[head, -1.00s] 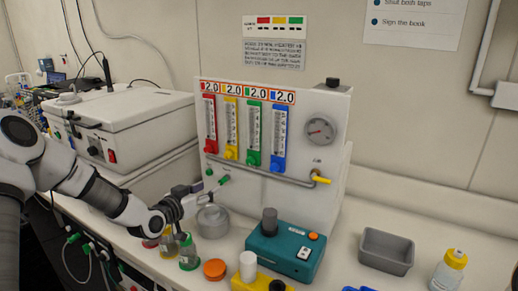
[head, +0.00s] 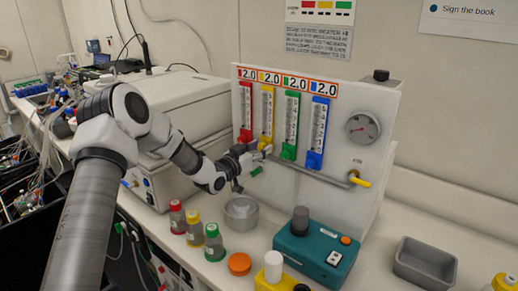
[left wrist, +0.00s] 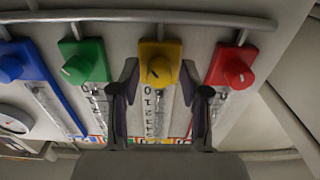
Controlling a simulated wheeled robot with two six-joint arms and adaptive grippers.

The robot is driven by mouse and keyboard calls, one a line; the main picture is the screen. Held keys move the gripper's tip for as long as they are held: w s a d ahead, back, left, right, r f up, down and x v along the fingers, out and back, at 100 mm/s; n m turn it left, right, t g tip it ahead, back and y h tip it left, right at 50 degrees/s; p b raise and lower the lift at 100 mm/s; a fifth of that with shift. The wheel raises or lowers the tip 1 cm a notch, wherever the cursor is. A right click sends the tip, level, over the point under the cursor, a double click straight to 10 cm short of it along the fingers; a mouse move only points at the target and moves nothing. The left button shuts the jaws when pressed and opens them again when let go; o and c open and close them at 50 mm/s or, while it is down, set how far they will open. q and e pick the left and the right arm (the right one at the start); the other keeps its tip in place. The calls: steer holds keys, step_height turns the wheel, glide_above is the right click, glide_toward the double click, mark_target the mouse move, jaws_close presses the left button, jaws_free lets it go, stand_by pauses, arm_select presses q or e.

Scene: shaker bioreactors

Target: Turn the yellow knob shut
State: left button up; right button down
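The yellow knob (head: 265,143) is at the bottom of the yellow flow meter (head: 267,112), second from the left on the white panel. My left gripper (head: 262,152) is in front of it, near the panel. In the left wrist view the yellow knob (left wrist: 160,70) shows a dark pointer line and lies between and just beyond the two fingertips of the left gripper (left wrist: 168,80). The fingers are open and apart. I cannot tell whether they touch the knob. My right gripper is in neither view.
The red knob (left wrist: 232,72) and green knob (left wrist: 84,68) sit close on either side, with the blue knob (left wrist: 10,68) beyond. A grey pipe (head: 315,174) runs below the knobs. Bottles (head: 214,242), a metal pot (head: 241,211) and a teal device (head: 312,254) stand below.

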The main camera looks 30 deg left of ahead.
arm_select(q)
steer(key=shift+s+r, duration=0.1)
jaws_close()
